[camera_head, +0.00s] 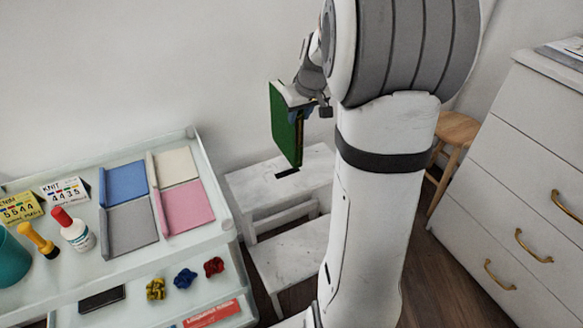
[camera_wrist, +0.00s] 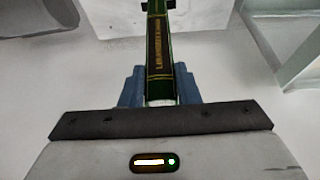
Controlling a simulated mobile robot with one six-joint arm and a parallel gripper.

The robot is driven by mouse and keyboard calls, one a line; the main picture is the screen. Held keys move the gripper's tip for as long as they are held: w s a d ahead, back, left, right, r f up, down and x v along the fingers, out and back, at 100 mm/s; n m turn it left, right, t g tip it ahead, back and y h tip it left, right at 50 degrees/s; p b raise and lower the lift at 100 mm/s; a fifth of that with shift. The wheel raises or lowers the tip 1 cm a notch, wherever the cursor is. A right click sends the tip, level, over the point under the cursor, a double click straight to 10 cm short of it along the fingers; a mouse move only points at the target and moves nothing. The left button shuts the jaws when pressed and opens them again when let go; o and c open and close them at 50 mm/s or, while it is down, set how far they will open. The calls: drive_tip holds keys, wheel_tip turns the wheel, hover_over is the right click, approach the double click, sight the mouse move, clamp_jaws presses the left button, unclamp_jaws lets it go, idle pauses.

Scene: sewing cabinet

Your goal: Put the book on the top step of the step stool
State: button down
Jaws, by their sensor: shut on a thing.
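A green book (camera_head: 284,122) hangs upright from my gripper (camera_head: 318,108) in the head view, above the white step stool. In the wrist view the book's dark spine with gold lettering (camera_wrist: 158,50) stands between the blue fingers of my gripper (camera_wrist: 160,86), which are shut on it. The step stool has a top step (camera_head: 262,184) at the back and a lower step (camera_head: 287,258) in front. The book's lower end overlaps the top step in the picture; I cannot tell the exact gap. My arm hides the stool's right side.
A white drawer cabinet (camera_head: 500,170) and a wooden stool (camera_head: 455,132) stand at right. A wall is behind.

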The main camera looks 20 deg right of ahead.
sight(299, 142)
wheel_tip(299, 142, down, 10)
drive_tip(key=b, duration=0.2)
drive_tip(key=shift+r+b, duration=0.25)
drive_tip(key=shift+b, duration=0.15)
drive_tip(key=shift+f, duration=0.1)
drive_tip(key=c, duration=1.1)
unclamp_jaws()
drive_tip(key=p+v, duration=0.3)
drive_tip(key=v, duration=0.8)
drive_tip(key=s+a+f+g, duration=0.1)
drive_tip(key=s+a, duration=0.4)
drive_tip(key=s, duration=0.1)
drive_tip(key=s+a+g, duration=0.1)
drive_tip(key=s+a, duration=0.5)
drive_tip(key=s, duration=0.1)
drive_tip(key=s+a+f+g, duration=0.1)
drive_tip(key=s+a, duration=0.4)
drive_tip(key=s, duration=0.2)
drive_tip(key=shift+a+f, duration=0.15)
drive_tip(key=shift+f, duration=0.15)
